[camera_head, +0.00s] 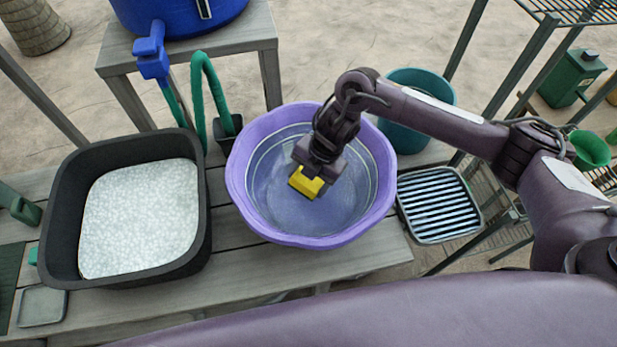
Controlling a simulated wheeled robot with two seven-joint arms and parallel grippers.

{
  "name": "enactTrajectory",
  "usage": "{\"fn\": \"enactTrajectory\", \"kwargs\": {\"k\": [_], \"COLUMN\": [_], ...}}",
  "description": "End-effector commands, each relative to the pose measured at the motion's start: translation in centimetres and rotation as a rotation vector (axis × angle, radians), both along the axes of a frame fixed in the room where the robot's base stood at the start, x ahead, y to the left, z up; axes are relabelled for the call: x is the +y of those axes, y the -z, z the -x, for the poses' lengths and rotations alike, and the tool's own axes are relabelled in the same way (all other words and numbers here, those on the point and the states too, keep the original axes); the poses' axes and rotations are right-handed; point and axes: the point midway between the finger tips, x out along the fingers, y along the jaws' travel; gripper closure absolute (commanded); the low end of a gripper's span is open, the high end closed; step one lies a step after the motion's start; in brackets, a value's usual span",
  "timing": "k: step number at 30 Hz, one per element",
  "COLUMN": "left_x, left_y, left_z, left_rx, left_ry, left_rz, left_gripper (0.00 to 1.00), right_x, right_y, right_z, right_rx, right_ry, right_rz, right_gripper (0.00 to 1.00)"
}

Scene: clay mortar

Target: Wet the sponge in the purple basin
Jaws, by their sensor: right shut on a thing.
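The purple basin (240,205) stands on the grey wooden bench, with what looks like clear water inside. My right gripper (313,174) points down over the inside of the basin. It is shut on the yellow sponge (306,184). The sponge is within the basin's rim in this view; I cannot tell whether it touches the water. The gripper's fingertips are mostly hidden behind its own body and the sponge. My left gripper is not in view.
A black tub (60,215) of white granules stands left of the basin. A slatted tray (440,205) lies to the right, and a teal bucket (415,135) stands behind it. A green hose (200,95) and a blue barrel (175,15) are at the back.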

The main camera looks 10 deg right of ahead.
Motion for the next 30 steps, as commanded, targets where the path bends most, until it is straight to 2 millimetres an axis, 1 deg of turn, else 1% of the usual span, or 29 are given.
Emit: {"fn": "enactTrajectory", "kwargs": {"k": [1,3,24,27,30], "left_x": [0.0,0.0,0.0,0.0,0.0], "left_y": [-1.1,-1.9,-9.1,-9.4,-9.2], "left_z": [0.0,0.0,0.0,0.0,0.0], "left_rx": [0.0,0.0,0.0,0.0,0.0], "left_ry": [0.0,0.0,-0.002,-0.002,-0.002], "left_rz": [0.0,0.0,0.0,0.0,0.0], "left_gripper": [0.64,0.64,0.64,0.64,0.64], "right_x": [0.0,0.0,0.0,0.0,0.0], "right_y": [-1.2,-2.2,-10.4,-10.7,-10.6], "right_z": [0.0,0.0,0.0,0.0,0.0], "right_rx": [-0.001,-0.001,-0.001,0.0,0.0], "right_ry": [0.0,0.0,0.0,0.0,0.0], "right_rz": [0.0,0.0,-0.001,0.0,0.0], "right_gripper": [0.53,0.53,0.53,0.53,0.53]}}
